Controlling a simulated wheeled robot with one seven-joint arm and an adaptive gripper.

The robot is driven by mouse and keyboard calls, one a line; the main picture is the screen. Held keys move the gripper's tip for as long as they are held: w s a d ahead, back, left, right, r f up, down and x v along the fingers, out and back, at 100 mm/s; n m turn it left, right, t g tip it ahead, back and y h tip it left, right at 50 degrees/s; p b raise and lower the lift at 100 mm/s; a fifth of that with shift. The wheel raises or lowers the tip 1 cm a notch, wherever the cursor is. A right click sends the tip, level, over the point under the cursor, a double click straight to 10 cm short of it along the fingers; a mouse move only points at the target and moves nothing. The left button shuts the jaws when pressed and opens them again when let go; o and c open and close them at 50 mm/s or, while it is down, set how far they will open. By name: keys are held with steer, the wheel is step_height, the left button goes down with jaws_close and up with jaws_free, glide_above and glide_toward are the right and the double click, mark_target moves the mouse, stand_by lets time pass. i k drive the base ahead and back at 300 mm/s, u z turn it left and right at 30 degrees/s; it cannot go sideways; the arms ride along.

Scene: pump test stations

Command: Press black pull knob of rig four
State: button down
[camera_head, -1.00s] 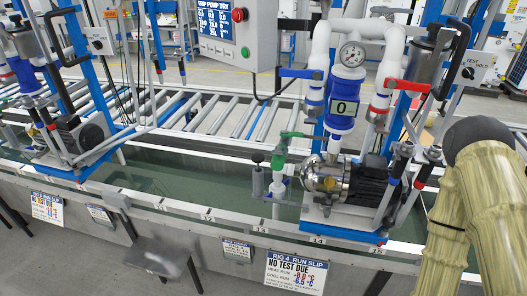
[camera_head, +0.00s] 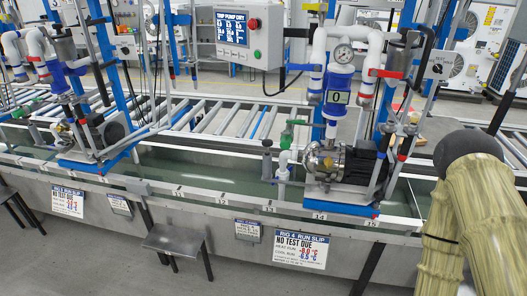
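Rig four stands at the right of the head view, above its slip (camera_head: 300,249) reading "RIG 4, RUN SLIP, NO TEST DUE". It has a steel and black pump (camera_head: 325,162), a blue meter (camera_head: 338,97) and a round gauge (camera_head: 343,54). A small round black knob (camera_head: 437,69) shows on the grey box (camera_head: 443,60) on the upright at its right. Another small dark knob (camera_head: 267,143) tops a grey cylinder left of the pump. I cannot tell which is the pull knob. My arm is at the right edge, apart from both; my gripper is out of view.
A long trough (camera_head: 215,175) with a metal front edge lies in front. A small grey shelf (camera_head: 173,240) juts out at lower left. A red-handled valve (camera_head: 385,73) and a green-handled valve (camera_head: 287,138) are on the rig. A control box (camera_head: 245,32) hangs behind.

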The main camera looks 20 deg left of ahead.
mark_target(266, 143)
steer(key=k, duration=0.65)
steer(key=u, duration=0.4)
steer(key=i, duration=0.5)
steer(key=u, duration=0.6)
steer(key=i, duration=0.9)
steer(key=z, duration=0.35)
